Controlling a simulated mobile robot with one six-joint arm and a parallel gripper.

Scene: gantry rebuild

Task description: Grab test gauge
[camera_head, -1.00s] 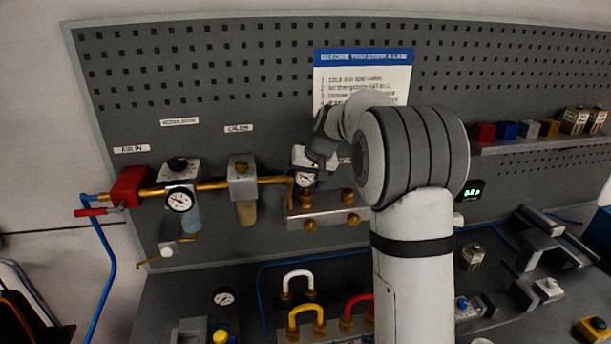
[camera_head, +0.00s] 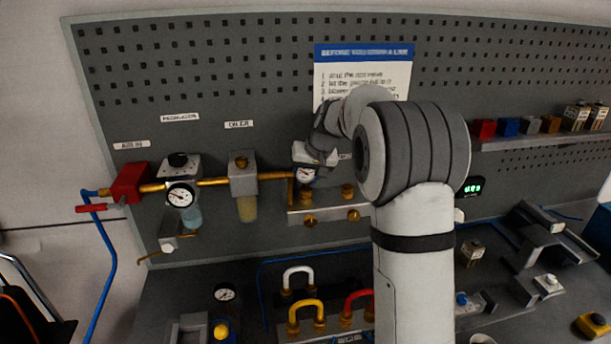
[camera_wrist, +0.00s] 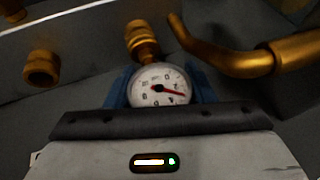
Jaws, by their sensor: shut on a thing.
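A round white-faced gauge (camera_wrist: 158,86) with a red needle sits between the blue finger pads of my gripper (camera_wrist: 160,90) in the wrist view. My gripper is shut on it. A brass fitting (camera_wrist: 141,40) is just beyond the gauge; I cannot tell whether they are joined. In the head view the gauge (camera_head: 305,174) shows just below my gripper (camera_head: 318,158), at the upper left of the manifold block (camera_head: 330,217). My wrist hides part of this area. Another gauge (camera_head: 225,293) lies on the bench, and a third (camera_head: 180,196) is on the regulator.
A brass pipe (camera_head: 215,182) runs left to a red valve (camera_head: 130,183). In the wrist view a bent brass pipe (camera_wrist: 225,55) passes close to the gauge's right. White, yellow and red hose loops stand on the bench below. A shelf (camera_head: 540,142) with small blocks is at right.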

